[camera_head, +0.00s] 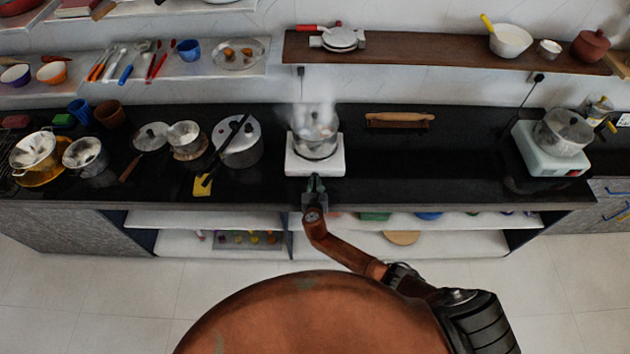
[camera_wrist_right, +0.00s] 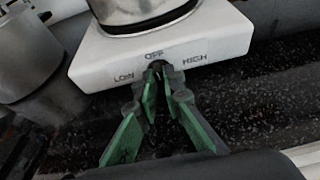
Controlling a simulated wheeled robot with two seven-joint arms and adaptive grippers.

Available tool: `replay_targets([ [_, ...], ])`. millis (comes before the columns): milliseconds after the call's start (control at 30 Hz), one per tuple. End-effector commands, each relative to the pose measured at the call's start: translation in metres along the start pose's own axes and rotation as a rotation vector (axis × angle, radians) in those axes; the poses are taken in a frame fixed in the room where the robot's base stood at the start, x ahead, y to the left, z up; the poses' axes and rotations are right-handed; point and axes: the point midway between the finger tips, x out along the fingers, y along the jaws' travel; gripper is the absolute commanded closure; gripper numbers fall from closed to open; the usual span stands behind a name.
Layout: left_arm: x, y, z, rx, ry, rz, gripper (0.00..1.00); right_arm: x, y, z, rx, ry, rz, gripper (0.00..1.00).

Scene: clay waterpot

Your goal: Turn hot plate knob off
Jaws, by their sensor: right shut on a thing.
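The white hot plate (camera_head: 315,168) sits on the black counter with a steaming metal pot (camera_head: 315,142) on it. In the right wrist view the hot plate's front face (camera_wrist_right: 215,48) reads LOW, OFF and HIGH, with OFF at the middle top. The dark knob (camera_wrist_right: 157,66) shows just below OFF, mostly hidden by the fingertips. My right gripper (camera_head: 316,184), with green fingers, is at the front of the hot plate. In the right wrist view the gripper (camera_wrist_right: 161,82) is shut on the knob. Where the knob points cannot be told. My left gripper is not in view.
A large lidded pot (camera_head: 238,150) and several pans stand left of the hot plate. A rolling pin (camera_head: 399,120) lies at the back right. A second appliance with a pot (camera_head: 562,132) stands far right. The counter between is clear.

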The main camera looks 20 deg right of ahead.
Motion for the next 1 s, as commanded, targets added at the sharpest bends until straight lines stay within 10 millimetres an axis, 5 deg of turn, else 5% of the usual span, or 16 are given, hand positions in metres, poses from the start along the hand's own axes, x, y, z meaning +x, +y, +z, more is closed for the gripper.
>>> replay_targets([
  [300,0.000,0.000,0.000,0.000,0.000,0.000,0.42,0.000,-0.001,-0.002,-0.001,0.002,-0.002,1.00],
  [333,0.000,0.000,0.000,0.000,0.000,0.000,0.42,0.000,-0.001,-0.002,-0.001,0.002,-0.002,0.90],
  [433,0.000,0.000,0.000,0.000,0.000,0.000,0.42,0.000,-0.001,-0.002,0.000,0.002,-0.002,0.84],
  [733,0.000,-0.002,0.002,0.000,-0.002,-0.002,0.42,-0.002,0.000,-0.001,0.000,0.001,0.000,0.84],
  [1000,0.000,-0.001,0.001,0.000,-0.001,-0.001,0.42,-0.034,-0.001,-0.002,0.004,0.003,0.000,0.84],
])
